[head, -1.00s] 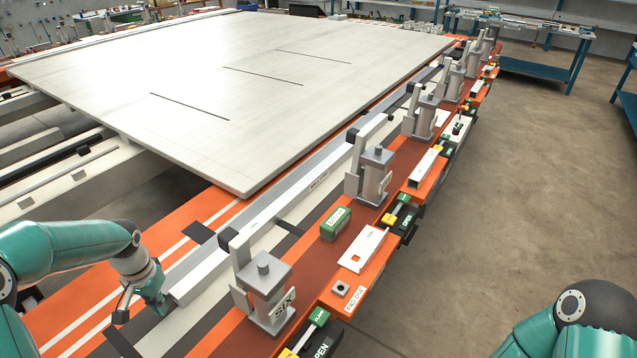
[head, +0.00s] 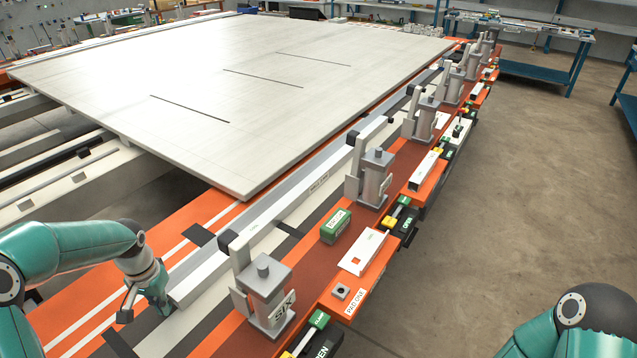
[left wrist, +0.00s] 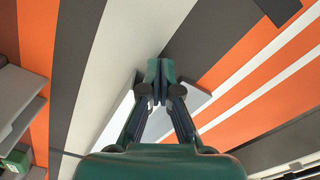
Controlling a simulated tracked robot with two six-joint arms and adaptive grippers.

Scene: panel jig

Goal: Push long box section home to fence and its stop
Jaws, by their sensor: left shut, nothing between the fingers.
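The long box section (head: 268,230) is a pale grey square bar. It runs from the lower left toward the back right, along the front edge of the large panel, beside a row of grey clamps. My left gripper (head: 162,303) is shut and empty at the bar's near end; whether it touches the end face I cannot tell. In the left wrist view the shut fingertips (left wrist: 160,70) lie over the striped bed, with part of the bar (left wrist: 190,98) behind the fingers. The fence and stop are hard to tell apart from the clamps. My right gripper is out of view.
A large flat panel (head: 250,80) fills the back left. Grey clamp blocks (head: 265,285) line the orange rail, with a green box (head: 336,226) and a white plate (head: 362,252) between them. Open floor (head: 510,200) lies to the right.

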